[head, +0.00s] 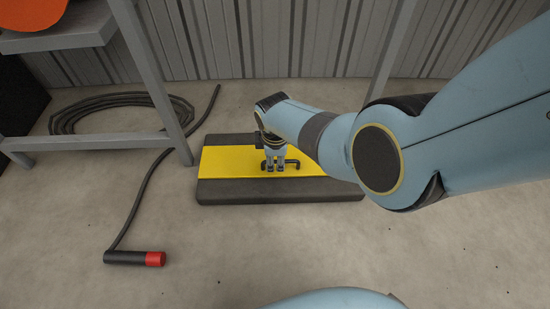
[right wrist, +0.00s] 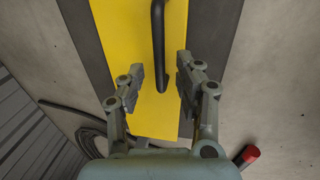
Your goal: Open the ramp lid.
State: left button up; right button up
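The ramp lid (head: 228,162) is a flat yellow panel lying level in a low dark ramp (head: 240,190) on the floor. A black bar handle (head: 294,163) sits on the lid. My right gripper (head: 275,168) points down over the lid at the handle and partly hides it. In the right wrist view the right gripper (right wrist: 160,72) is open, with one finger on each side of the near end of the handle (right wrist: 158,40). The fingers look apart from the handle. The lid also shows there (right wrist: 115,25). My left gripper is not in view.
A black cable (head: 140,205) runs across the floor left of the ramp to a red-tipped plug (head: 140,258). Cable coils (head: 115,105) lie behind a grey rack leg (head: 160,85). A corrugated wall (head: 260,40) stands behind. The floor in front is clear.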

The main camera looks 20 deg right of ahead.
jog(key=shift+c, duration=0.4)
grip_shut()
